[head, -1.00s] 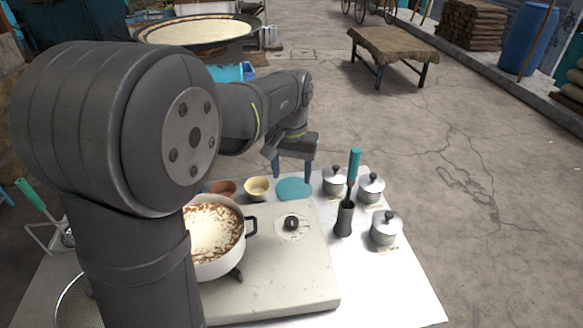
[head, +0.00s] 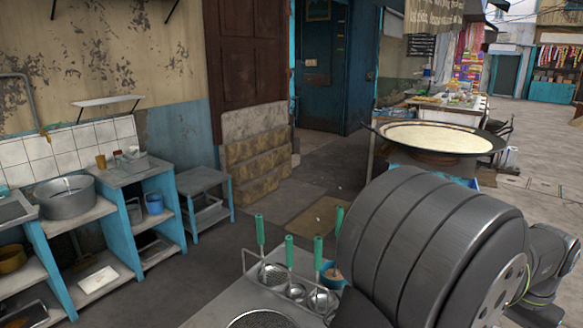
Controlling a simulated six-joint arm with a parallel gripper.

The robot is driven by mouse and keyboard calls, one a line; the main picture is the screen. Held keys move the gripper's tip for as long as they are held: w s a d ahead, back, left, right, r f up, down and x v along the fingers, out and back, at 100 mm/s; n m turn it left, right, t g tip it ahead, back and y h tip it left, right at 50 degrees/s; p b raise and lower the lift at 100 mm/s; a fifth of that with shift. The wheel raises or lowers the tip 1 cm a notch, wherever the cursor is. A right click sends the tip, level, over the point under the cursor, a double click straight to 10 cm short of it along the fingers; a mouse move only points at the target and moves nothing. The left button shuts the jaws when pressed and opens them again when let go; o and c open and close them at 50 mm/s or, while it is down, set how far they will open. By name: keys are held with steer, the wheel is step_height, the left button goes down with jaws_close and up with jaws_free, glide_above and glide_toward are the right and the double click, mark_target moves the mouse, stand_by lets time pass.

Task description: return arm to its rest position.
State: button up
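A corner of the work table (head: 215,307) is visible at the bottom, left of my arm.
Ladles and strainers with green handles (head: 290,250) stand in a rack beside my arm. A round mesh strainer (head: 262,320) lies at the bottom edge. A wide pan of milk (head: 435,138) stands behind. Counters with a metal pot (head: 67,198) line the left wall.

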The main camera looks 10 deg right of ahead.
step_height(320, 180, down, 16)
steer(key=shift+r, duration=0.25)
stand_by(0.4)
step_height(320, 180, up, 18)
step_height(320, 180, down, 18)
steer(key=shift+r, duration=0.25)
steer(key=shift+f, duration=0.3)
steer(key=n, duration=0.8)
steer(key=shift+r, duration=0.1)
step_height(320, 180, up, 6)
steer(key=shift+f, duration=0.1)
